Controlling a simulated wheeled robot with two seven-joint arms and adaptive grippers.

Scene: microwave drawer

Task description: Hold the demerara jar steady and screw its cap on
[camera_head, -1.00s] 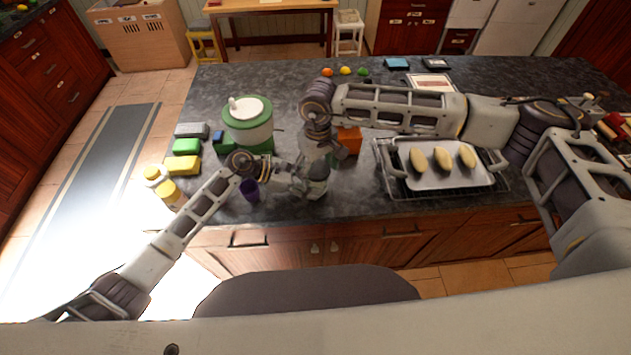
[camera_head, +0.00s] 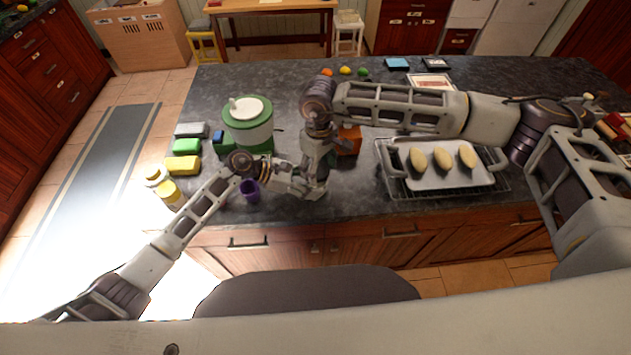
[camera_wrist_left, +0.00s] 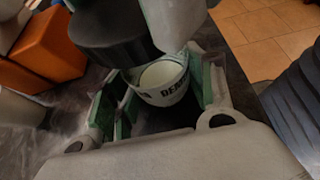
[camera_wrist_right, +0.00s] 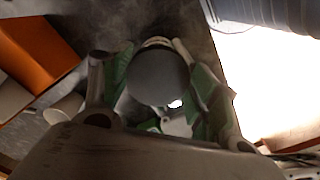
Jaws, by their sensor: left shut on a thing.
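In the left wrist view the demerara jar (camera_wrist_left: 163,84) is a small white pot with dark lettering and a pale open top. My left gripper (camera_wrist_left: 160,105) is shut on it, its green pads at the jar's sides. A dark round cap (camera_wrist_left: 110,35) is above the jar and offset to the left in that view, apart from the rim. My right gripper (camera_wrist_right: 162,80) is shut on the cap, which also shows in the right wrist view (camera_wrist_right: 158,76). In the head view my left gripper (camera_head: 305,187) and right gripper (camera_head: 318,180) overlap, hiding the jar and cap.
An orange box (camera_head: 349,140) stands just behind the grippers. A green-and-white canister (camera_head: 248,125) stands behind left. A tray (camera_head: 425,183) with bread rolls is on the right.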

